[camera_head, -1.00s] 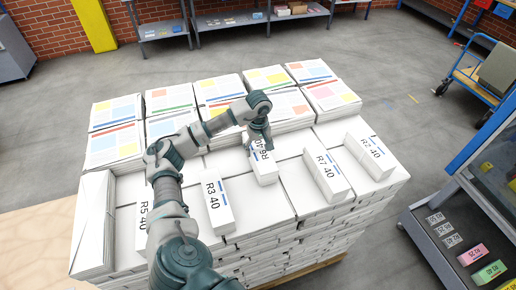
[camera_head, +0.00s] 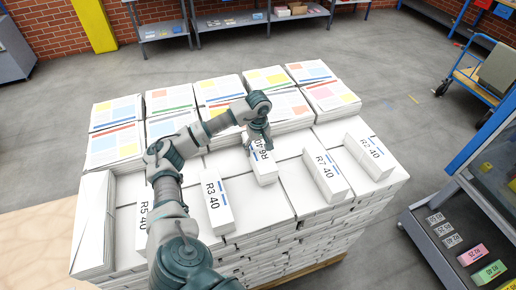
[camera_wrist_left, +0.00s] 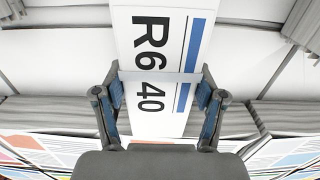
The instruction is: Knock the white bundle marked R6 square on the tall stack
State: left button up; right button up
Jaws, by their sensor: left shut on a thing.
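The white bundle marked R6 40 (camera_head: 263,166) lies on top of the tall stack (camera_head: 262,205), between the R3 and R7 bundles. It also fills the middle of the left wrist view (camera_wrist_left: 160,45), with its label and blue stripe showing. My left gripper (camera_head: 262,143) is over the far end of this bundle. In the left wrist view its two fingers (camera_wrist_left: 160,95) stand on either side of the bundle and are shut on it. The far end of the bundle is partly hidden by the gripper. My right gripper is not in view.
Bundles marked R3 (camera_head: 216,202), R7 (camera_head: 326,175) and R2 (camera_head: 369,155) lie on the same stack; R5 (camera_head: 142,222) is partly behind my arm. Printed newspaper piles (camera_head: 215,88) form the far rows. A dark rack (camera_head: 440,245) stands at the right.

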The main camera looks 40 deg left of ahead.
aim_at(261, 154)
pick_arm(q)
jog(key=shift+a+r, duration=0.1)
jog(key=shift+r, duration=0.05)
dwell(0.8)
jog(key=shift+s+d, duration=0.35)
jog(key=shift+d, duration=0.4)
jog(key=shift+s+d, duration=0.35)
jog(key=shift+d, duration=0.5)
jog(key=shift+r+p, duration=1.65)
jog(key=shift+r, duration=0.5)
jog(key=shift+r+p, duration=0.4)
jog(key=shift+r, duration=0.4)
jog(key=shift+r, duration=0.1)
